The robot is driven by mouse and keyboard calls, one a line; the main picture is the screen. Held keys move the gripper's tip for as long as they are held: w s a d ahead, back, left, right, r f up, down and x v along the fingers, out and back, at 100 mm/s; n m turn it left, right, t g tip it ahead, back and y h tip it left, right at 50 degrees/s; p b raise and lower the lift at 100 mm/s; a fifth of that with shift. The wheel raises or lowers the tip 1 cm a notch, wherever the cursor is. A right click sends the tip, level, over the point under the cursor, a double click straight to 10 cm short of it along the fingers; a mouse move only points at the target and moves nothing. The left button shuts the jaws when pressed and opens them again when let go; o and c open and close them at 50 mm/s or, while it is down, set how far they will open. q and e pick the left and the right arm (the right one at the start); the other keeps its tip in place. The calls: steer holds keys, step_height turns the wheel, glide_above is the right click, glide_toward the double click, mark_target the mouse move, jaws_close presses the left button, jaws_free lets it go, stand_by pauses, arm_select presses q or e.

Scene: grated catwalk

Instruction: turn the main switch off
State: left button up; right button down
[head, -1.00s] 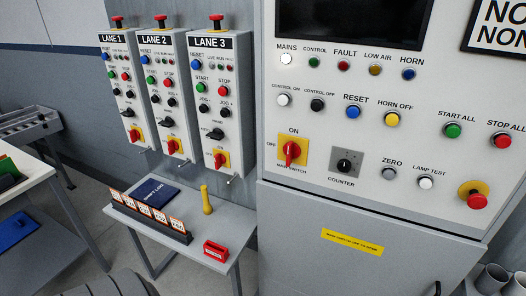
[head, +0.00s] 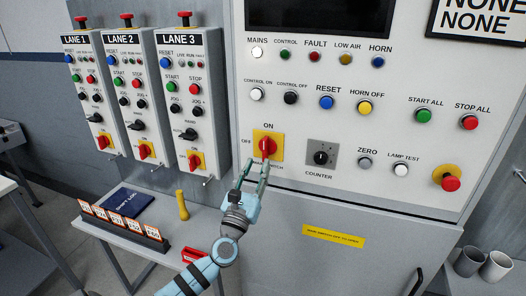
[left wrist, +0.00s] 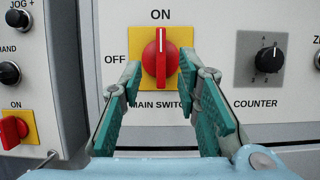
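The main switch is a red rotary handle (head: 267,147) on a yellow plate (head: 276,137) on the cabinet front, with ON above and OFF to its left. In the left wrist view the red handle (left wrist: 160,58) stands upright, its white mark toward ON. My left gripper (head: 256,167) is in front of the switch, just below the handle. In the left wrist view its green-padded fingers (left wrist: 168,98) are spread apart, one on each side of and below the handle, with nothing between them. I cannot tell whether a finger touches it. My right gripper is not in view.
A counter knob (head: 321,157) sits right of the switch. Three lane boxes, such as LANE 3 (head: 190,100), hang to the left, with their own red switches. A small table (head: 150,232) with a yellow bottle-like object (head: 182,205) stands below. A red mushroom button (head: 450,183) is further right.

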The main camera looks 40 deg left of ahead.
mark_target(264, 152)
arm_select(q)
steer(key=x, duration=0.5)
steer(key=shift+w, duration=0.3)
steer(key=shift+a, duration=0.1)
jaws_close()
